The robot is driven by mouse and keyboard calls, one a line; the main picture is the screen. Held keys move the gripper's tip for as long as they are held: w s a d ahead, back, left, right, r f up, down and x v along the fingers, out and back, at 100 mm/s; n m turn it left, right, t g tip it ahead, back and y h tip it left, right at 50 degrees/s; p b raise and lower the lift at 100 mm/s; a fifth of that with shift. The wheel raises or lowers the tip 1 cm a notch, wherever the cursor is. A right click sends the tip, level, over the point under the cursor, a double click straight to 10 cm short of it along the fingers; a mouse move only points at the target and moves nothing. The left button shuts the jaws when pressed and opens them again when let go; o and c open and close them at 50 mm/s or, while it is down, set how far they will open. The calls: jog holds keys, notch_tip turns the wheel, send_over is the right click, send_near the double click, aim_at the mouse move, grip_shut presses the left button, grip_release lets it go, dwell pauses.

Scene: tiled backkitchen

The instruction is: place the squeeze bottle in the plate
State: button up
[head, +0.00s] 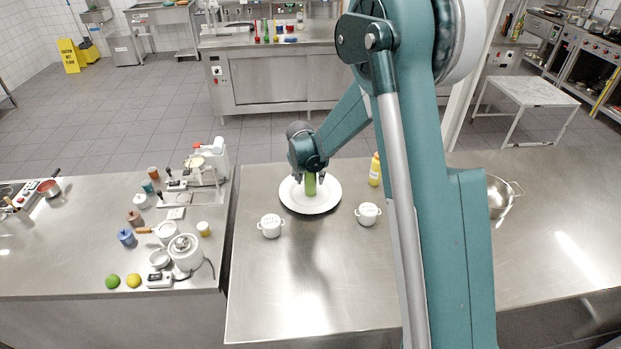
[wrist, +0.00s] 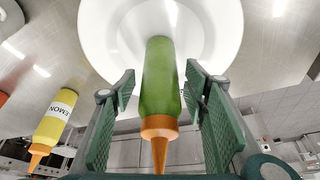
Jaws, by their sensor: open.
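A green squeeze bottle (head: 310,187) with an orange nozzle stands in the middle of the white plate (head: 333,199) on the steel counter. Its nozzle end is hidden by my gripper in the head view. My gripper (head: 310,178) is above the plate, with its fingers around the bottle. In the wrist view, the bottle (wrist: 160,80) is between the two open fingers, with a gap on each side. Its base meets the plate (wrist: 105,40), and its orange nozzle points towards the camera.
A yellow bottle (head: 375,170) stands right of the plate; its LEMON label shows in the wrist view (wrist: 57,115). A metal bowl (head: 498,198) is at the right.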

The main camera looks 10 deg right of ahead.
jog(key=shift+r, duration=0.2)
jog(key=v, duration=1.1)
jog(key=shift+s+r, duration=0.2)
jog(key=shift+r, duration=0.2)
dwell(0.5)
jog(key=shift+r, duration=0.1)
jog(key=s+d+r+n+t+y, duration=0.1)
jog(key=s+d+r, duration=0.4)
jog(key=s+r, duration=0.4)
jog(key=s+d+r+n, duration=0.1)
jog(key=s+d+r, duration=0.4)
jog(key=s, duration=0.7)
jog(key=s+d+n+t, duration=0.2)
jog(key=s+d, duration=0.2)
jog(key=s, duration=1.8)
jog(key=shift+s+r+n+y, duration=0.3)
jog(key=shift+s+r+y, duration=0.1)
